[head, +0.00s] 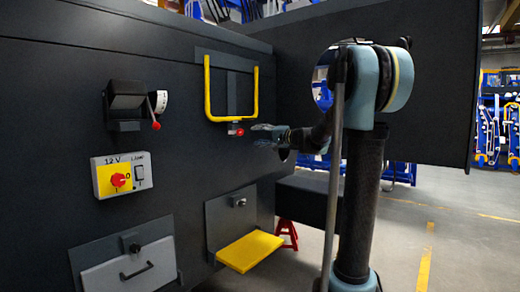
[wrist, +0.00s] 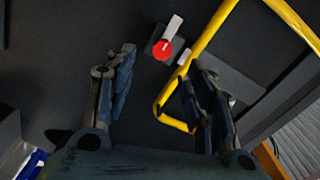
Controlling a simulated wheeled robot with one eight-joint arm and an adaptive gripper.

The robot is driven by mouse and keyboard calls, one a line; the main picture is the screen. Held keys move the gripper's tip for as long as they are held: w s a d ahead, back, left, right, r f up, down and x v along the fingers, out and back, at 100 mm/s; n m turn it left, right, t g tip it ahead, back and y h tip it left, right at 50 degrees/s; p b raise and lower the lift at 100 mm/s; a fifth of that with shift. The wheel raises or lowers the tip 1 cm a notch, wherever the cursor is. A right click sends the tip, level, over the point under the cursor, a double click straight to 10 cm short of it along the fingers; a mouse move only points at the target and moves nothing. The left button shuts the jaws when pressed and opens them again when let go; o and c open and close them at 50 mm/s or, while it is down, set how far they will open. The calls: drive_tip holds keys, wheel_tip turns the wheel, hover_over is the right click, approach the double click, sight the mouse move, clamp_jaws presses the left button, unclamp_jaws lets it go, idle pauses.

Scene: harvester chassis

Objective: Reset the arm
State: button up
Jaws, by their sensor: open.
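My gripper (head: 268,133) is at the end of my arm, just right of a small red knob (head: 239,132) below a yellow U-shaped bar (head: 208,90) on the dark chassis wall. In the wrist view my gripper (wrist: 161,66) has its two fingers spread wide with nothing between them. The red knob (wrist: 163,50) shows beyond the fingertips, apart from them. The yellow bar (wrist: 208,32) runs behind the right finger, which hides part of it. In the head view I cannot tell the exact gap between the fingers and the wall.
A lever with a red tip (head: 155,125) and a 12 V switch box (head: 122,175) are on the wall at left. Below are a grey hatch with a handle (head: 130,270) and a yellow step (head: 250,251). A red stand (head: 287,235) is on the floor. Open floor lies at right.

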drive_tip(key=s+d+f+n+g+h, duration=0.2)
drive_tip(key=s+f+g+h, duration=0.1)
drive_tip(key=s+f, duration=0.8)
drive_tip(key=s+d+f+n+g+h, duration=0.25)
drive_tip(key=s+f, duration=0.55)
drive_tip(key=s, duration=0.6)
drive_tip(key=s+d+f+g+h, duration=0.1)
drive_tip(key=s+d+f+h, duration=0.3)
drive_tip(key=s+d+f, duration=0.4)
drive_tip(key=s+d+f+g+h, duration=0.2)
drive_tip(key=s+d+f+h, duration=0.2)
drive_tip(key=s+d+f, duration=0.4)
drive_tip(key=s+f, duration=0.3)
drive_tip(key=s, duration=0.1)
drive_tip(key=shift+s+f+h, duration=0.25)
drive_tip(key=shift+f+h, duration=0.05)
drive_tip(key=shift+h, duration=0.05)
drive_tip(key=shift+w+f+g, duration=0.2)
drive_tip(key=shift+w+g, duration=0.05)
drive_tip(key=shift+w, duration=0.25)
